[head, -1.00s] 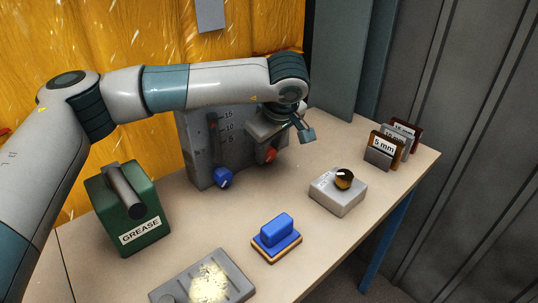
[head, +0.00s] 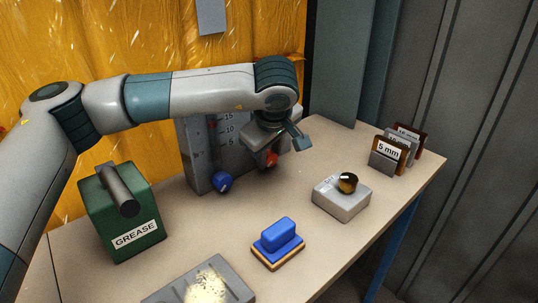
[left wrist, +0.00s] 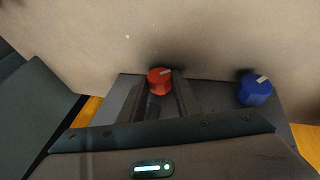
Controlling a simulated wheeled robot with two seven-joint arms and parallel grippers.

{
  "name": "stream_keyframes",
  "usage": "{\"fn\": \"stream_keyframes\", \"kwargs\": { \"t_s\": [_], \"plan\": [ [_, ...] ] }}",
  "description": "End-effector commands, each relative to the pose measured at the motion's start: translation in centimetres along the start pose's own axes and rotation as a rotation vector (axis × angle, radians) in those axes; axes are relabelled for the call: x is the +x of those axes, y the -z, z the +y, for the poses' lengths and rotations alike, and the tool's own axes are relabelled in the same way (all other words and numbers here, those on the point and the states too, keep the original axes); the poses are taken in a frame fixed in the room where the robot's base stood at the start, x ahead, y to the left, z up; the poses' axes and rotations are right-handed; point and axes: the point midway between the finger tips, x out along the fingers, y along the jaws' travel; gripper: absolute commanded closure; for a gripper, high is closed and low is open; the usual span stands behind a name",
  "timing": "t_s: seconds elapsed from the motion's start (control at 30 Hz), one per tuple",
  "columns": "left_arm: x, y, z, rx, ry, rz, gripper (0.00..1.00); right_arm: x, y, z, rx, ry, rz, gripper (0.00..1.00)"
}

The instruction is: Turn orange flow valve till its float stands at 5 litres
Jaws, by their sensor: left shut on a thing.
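The orange flow valve (head: 271,159) is a round red-orange knob low on the front of a grey panel (head: 196,160). It also shows in the left wrist view (left wrist: 159,77), with a pale pointer mark on top. My left gripper (left wrist: 160,88) has a finger on each side of this knob and is shut on it. A gauge tube (head: 213,130) with marks 15, 10 and 5 stands above the blue knob (head: 223,183). My arm covers the panel above the orange knob, so I cannot read its float. My right gripper is not in view.
A green grease can (head: 122,215) stands at left. A blue block on a base (head: 278,236), a grey box with a dark ball (head: 340,202) and several labelled plates (head: 388,150) stand on the table.

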Motion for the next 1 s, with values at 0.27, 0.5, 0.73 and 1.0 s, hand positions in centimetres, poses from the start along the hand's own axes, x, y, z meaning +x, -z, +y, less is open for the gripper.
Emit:
{"fn": "stream_keyframes", "kwargs": {
  "t_s": [0.27, 0.5, 0.73, 1.0],
  "plan": [
    [-0.1, 0.1, 0.1, -0.001, -0.002, 0.002, 0.54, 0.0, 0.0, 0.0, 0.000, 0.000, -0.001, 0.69],
    [0.0, 0.0, 0.0, 0.000, 0.000, 0.001, 0.52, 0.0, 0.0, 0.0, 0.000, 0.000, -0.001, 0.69],
    [-0.5, 0.0, 0.1, 0.000, -0.001, 0.000, 0.52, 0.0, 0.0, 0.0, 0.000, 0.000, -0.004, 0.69],
    [-3.6, 0.0, 0.1, 0.000, -0.003, 0.000, 0.52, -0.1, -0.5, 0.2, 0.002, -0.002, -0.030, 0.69]
  ]
}}
